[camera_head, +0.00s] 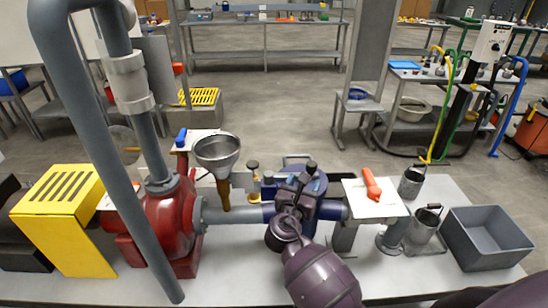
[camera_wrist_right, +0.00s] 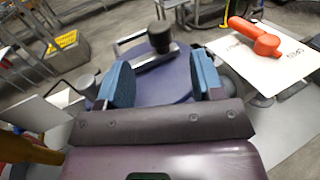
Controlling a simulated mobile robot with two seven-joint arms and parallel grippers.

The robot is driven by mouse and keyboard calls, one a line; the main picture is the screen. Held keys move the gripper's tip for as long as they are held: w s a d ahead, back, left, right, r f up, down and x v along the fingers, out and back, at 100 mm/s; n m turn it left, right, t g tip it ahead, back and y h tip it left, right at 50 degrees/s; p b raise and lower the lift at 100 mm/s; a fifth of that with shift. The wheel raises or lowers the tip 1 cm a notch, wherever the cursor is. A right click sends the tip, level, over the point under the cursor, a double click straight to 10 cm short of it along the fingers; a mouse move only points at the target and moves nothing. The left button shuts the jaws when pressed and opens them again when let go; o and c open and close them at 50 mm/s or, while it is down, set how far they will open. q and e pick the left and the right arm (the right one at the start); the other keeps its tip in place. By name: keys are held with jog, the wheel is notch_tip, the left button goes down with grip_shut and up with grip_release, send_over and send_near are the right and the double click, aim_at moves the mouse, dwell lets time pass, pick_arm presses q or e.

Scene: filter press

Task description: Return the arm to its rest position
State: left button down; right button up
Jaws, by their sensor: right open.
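My right arm comes in from the bottom of the head view, and its gripper (camera_head: 296,183) is over the blue filter housing (camera_head: 332,209) in the middle of the bench. In the right wrist view the two blue finger pads of the gripper (camera_wrist_right: 161,72) stand wide apart and empty. Between and beyond them are the round blue top of the housing (camera_wrist_right: 165,90) and a black knob (camera_wrist_right: 160,36) on a bar. I cannot tell whether the pads touch the housing. My left gripper is not in view.
On the bench (camera_head: 215,285) a red pump (camera_head: 168,222), grey pipes and a steel funnel (camera_head: 217,150) stand left of the gripper. An orange-handled valve with a white plate (camera_head: 375,206), metal cups (camera_head: 423,226) and a grey bin (camera_head: 487,238) stand right. A yellow slotted cover (camera_head: 62,222) is far left.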

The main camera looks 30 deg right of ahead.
jog(key=s+d+f+m+g+y, duration=0.1)
jog(key=s+f+m+g+y, duration=0.2)
jog(key=s+m, duration=0.45)
jog(key=s+d+f+m+g+y, duration=0.1)
jog(key=s+f+m+g+y, duration=0.1)
jog(key=s+f+m, duration=0.4)
jog(key=s+a+r+m+g+y, duration=0.1)
jog(key=s+a+m+g+y, duration=0.1)
jog(key=s+a+m+y, duration=0.5)
jog(key=s+r+m+g, duration=0.1)
jog(key=s+m+g, duration=0.1)
jog(key=s+m, duration=0.6)
jog(key=w+f+n+t+y, duration=0.1)
jog(key=w+f+n+t, duration=0.2)
jog(key=w+f+t, duration=0.2)
jog(key=shift+f+t, duration=1.6)
jog(key=shift+f, duration=1.15)
